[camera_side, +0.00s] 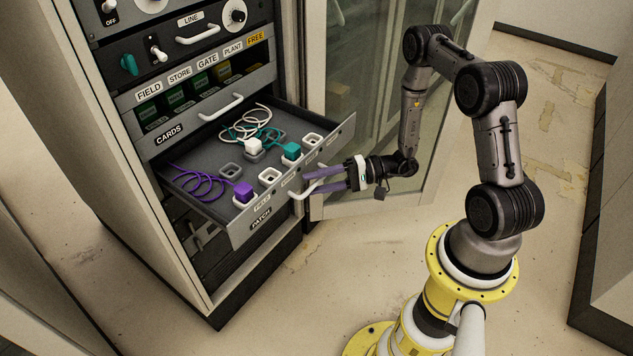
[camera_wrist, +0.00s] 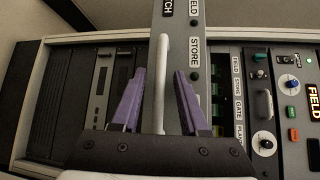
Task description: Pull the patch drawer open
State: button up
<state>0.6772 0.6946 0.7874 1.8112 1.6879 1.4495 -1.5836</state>
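The patch drawer (camera_side: 341,138) stands pulled out of the cabinet in the side view, its open top showing cords and sockets inside. Its white bar handle (camera_side: 298,193) is on the front face, and it also shows in the wrist view (camera_wrist: 163,62). My gripper (camera_side: 308,184) is at the drawer front, its two purple fingers apart. In the wrist view my gripper (camera_wrist: 160,76) has one finger on each side of the handle, with a visible gap on both sides. Whether the fingertips reach past the bar cannot be told.
The drawer holds a purple plug (camera_side: 243,192), a white plug (camera_side: 253,146) and a teal plug (camera_side: 291,150) with coiled cords. The cards drawer (camera_side: 169,133) above looks closed. A glass cabinet door (camera_side: 372,70) stands open behind my arm. Floor in front is clear.

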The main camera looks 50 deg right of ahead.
jog(key=v, duration=1.2)
jog(key=shift+a, duration=0.1)
